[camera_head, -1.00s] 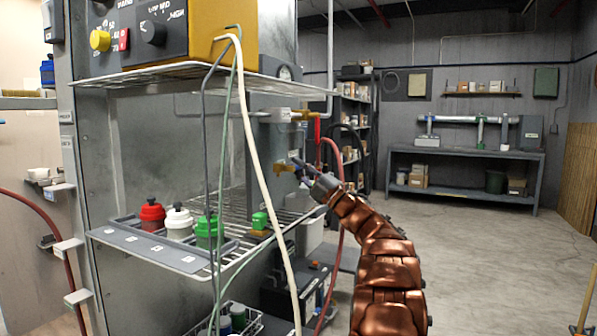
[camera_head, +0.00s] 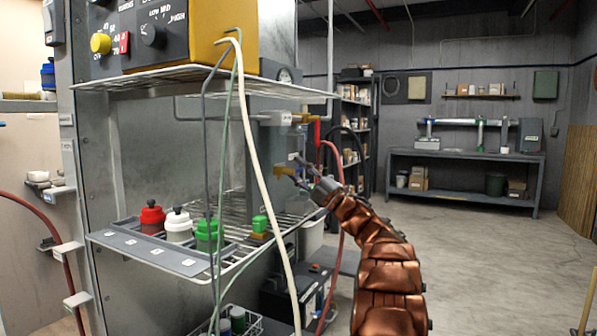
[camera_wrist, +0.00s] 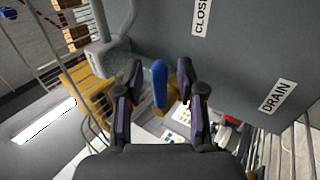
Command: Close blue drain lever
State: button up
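In the wrist view the blue drain lever (camera_wrist: 159,83) stands between the two dark fingers of my gripper (camera_wrist: 161,72). The fingers are open, one on each side of the lever, with a visible gap on both sides. Brass parts show behind the lever. The grey panel beyond carries a "DRAIN" label (camera_wrist: 278,97) and a partly cut-off "CLOS…" label (camera_wrist: 200,17). In the head view my gripper (camera_head: 298,172) is beside a brass valve fitting (camera_head: 284,171) on the booth's right side. The blue lever is too small to make out clearly there.
A red lever (camera_head: 317,131) and a red hose (camera_head: 333,152) are close above my gripper. Wire shelves with red, white and green capped bottles (camera_head: 179,224) are to the left. A cream hose (camera_head: 258,165) hangs in front. The floor at right is open.

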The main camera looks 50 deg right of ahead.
jog(key=v, duration=1.2)
jog(key=shift+r, duration=0.1)
